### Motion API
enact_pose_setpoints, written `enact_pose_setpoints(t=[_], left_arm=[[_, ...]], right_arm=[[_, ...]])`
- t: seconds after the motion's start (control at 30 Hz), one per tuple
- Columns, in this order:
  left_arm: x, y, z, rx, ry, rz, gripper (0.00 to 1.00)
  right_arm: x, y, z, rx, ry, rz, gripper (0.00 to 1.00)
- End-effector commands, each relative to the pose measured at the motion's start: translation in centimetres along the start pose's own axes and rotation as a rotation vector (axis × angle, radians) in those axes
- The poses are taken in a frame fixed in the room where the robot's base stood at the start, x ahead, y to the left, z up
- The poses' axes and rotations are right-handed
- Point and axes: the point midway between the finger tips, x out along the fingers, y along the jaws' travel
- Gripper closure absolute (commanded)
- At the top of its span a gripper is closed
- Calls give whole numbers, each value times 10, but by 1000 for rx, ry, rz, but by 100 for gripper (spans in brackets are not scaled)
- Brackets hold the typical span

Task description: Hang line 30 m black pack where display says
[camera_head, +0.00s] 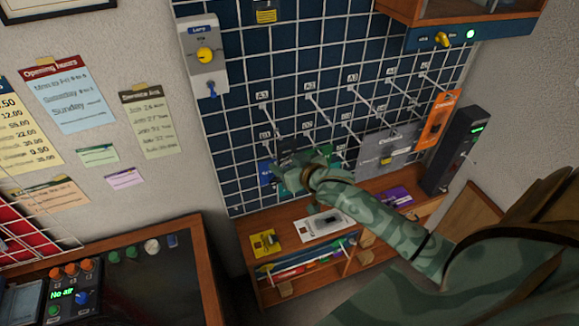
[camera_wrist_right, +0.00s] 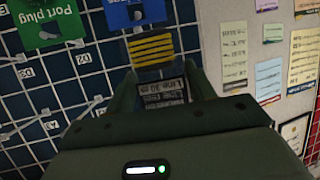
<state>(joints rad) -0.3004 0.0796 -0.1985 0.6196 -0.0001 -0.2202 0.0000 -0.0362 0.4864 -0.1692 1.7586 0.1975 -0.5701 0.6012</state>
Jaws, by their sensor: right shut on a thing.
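My right gripper (camera_head: 292,174) is in front of the lower left part of the blue grid board (camera_head: 240,110). In the right wrist view the right gripper (camera_wrist_right: 165,88) is shut on a dark pack (camera_wrist_right: 166,93) with a small pale label whose print I cannot read surely. Yellow stripes show just beyond it; I cannot tell if they belong to the pack. Labelled pegs such as A1 (camera_head: 264,104) and A2 (camera_head: 313,98) stick out of the board. A small display (camera_head: 66,294) at lower left reads "No air". My left gripper is not in view.
A blue pack (camera_wrist_right: 137,12) and a green port plug pack (camera_wrist_right: 43,25) hang near the gripper. A grey pack (camera_head: 385,148) and an orange pack (camera_head: 438,118) hang further right. A wooden shelf (camera_head: 245,243) with several packs stands below.

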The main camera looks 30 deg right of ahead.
Motion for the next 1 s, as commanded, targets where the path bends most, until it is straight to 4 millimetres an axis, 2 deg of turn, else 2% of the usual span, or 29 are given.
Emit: enact_pose_setpoints(t=[0.8,1.0], left_arm=[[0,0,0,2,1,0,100],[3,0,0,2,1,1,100]], right_arm=[[54,15,-19,-1,3,0,74],[63,18,-17,-1,1,1,74]])
